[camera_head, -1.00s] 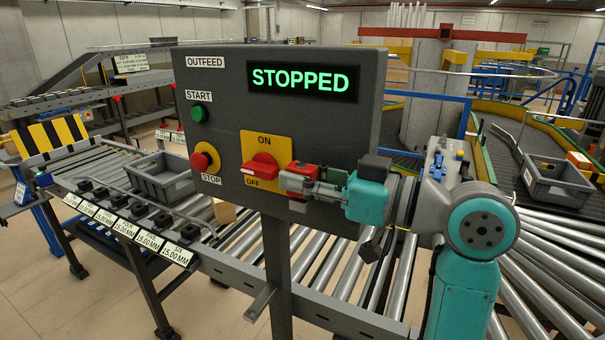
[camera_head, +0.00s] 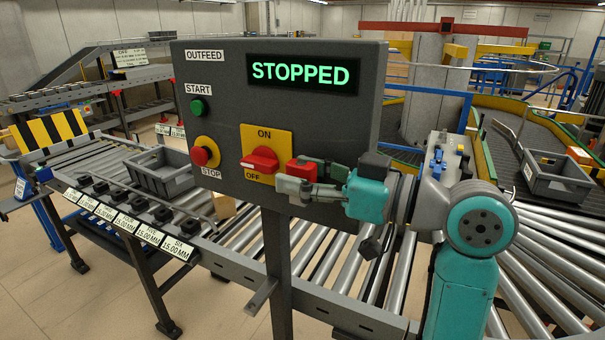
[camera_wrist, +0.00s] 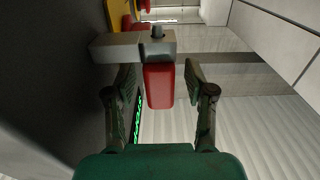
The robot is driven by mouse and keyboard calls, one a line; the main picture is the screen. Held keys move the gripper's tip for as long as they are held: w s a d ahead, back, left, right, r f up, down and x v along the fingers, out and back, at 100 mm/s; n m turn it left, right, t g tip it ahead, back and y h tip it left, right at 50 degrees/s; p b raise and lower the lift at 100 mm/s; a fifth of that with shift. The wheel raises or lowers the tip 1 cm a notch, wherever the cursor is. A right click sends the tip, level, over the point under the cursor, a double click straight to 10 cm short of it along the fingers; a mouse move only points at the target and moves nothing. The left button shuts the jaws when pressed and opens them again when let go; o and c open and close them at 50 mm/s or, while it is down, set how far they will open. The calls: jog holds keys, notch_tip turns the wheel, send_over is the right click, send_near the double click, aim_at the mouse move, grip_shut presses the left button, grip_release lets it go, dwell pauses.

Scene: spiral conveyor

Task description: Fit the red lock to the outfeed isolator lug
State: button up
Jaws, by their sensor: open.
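The red lock (camera_head: 302,171) is at the outfeed panel, just right of the red isolator handle (camera_head: 263,160), which points toward OFF on its yellow plate. In the wrist view the red lock (camera_wrist: 159,86) sits against the end of a grey lug (camera_wrist: 122,46), with a dark pin end (camera_wrist: 157,31) showing above it. How the shackle passes through the lug is hidden. My gripper (camera_head: 297,175) is open. In the wrist view the fingers of my gripper (camera_wrist: 160,78) stand on both sides of the lock, with gaps beside it.
The dark panel (camera_head: 330,120) reads STOPPED and fills the space beside my gripper. It carries a green START button (camera_head: 197,110) and a red STOP button (camera_head: 200,156). Roller conveyor (camera_head: 345,275) runs behind and below. Grey totes (camera_head: 160,172) stand on the lines.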

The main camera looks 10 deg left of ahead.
jog(key=v, duration=1.2)
